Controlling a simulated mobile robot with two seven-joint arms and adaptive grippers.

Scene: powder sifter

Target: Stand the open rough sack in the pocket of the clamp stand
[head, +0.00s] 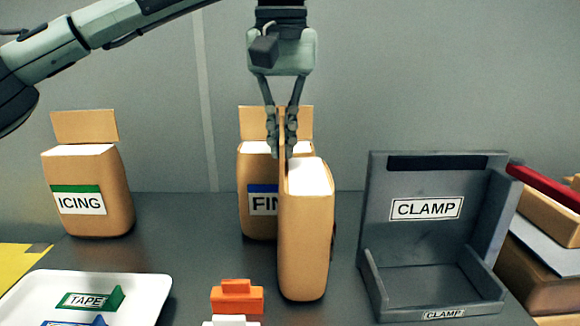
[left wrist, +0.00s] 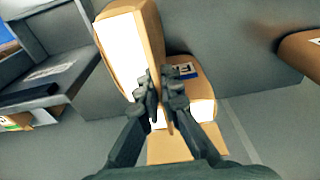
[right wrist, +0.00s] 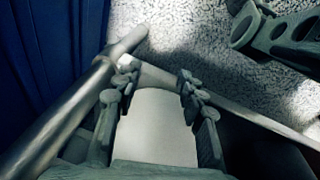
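My left gripper (head: 281,148) comes down from above and is shut on the upright back flap of an open tan sack (head: 305,240). This sack is turned narrow side on, with its white open top showing; no label shows, so I take it as the rough sack. It also shows in the left wrist view (left wrist: 130,50). I cannot tell whether its base touches the table. The grey clamp stand (head: 425,240) is to its right, with an empty pocket. My right gripper (right wrist: 155,90) shows only in the right wrist view, open and empty.
A sack labelled "FIN…" (head: 258,170) stands close behind the held sack, partly hidden. The icing sack (head: 88,195) stands left. A white tray (head: 140,290) with tape clips and an orange block (head: 237,297) are in front. Stacked boxes (head: 545,215) stand right of the clamp stand.

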